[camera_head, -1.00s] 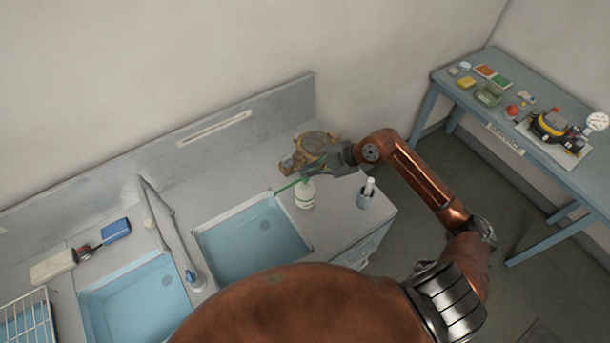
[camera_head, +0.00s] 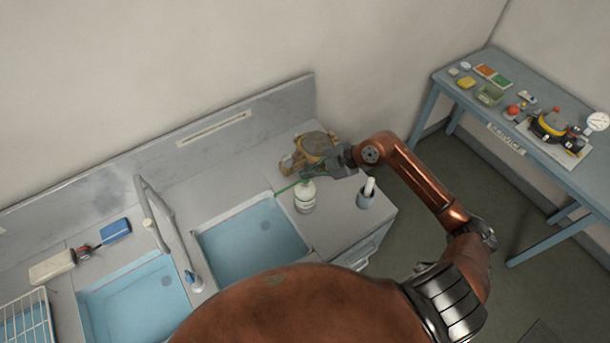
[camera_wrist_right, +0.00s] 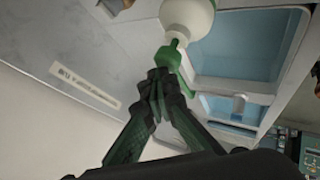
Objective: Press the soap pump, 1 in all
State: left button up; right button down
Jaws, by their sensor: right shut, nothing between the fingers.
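The soap bottle (camera_head: 305,198) is white with a green pump and stands upright on the counter right of the right-hand basin. In the right wrist view the bottle (camera_wrist_right: 188,16) shows at the top, with its green pump head (camera_wrist_right: 172,55) just beyond my fingertips. My right gripper (camera_head: 308,172) is shut and empty, with its tips at the pump head. In the wrist view the gripper (camera_wrist_right: 163,78) seems to be at or touching the pump; I cannot tell whether the pump is pressed down. My left gripper is not in view.
A grey cup with a white item (camera_head: 366,195) stands right of the bottle. A brown object (camera_head: 312,145) lies behind my gripper. The basins (camera_head: 250,240), faucet (camera_head: 155,215) and blue sponge (camera_head: 116,230) are left. A side table (camera_head: 470,110) stands at far right.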

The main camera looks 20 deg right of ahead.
jog(key=shift+f, duration=0.4)
jog(key=shift+r, duration=0.15)
jog(key=shift+r+p, duration=1.15)
jog(key=shift+r, duration=0.2)
notch_tip(320, 180, up, 5)
jog(key=p, duration=0.5)
dwell(0.5)
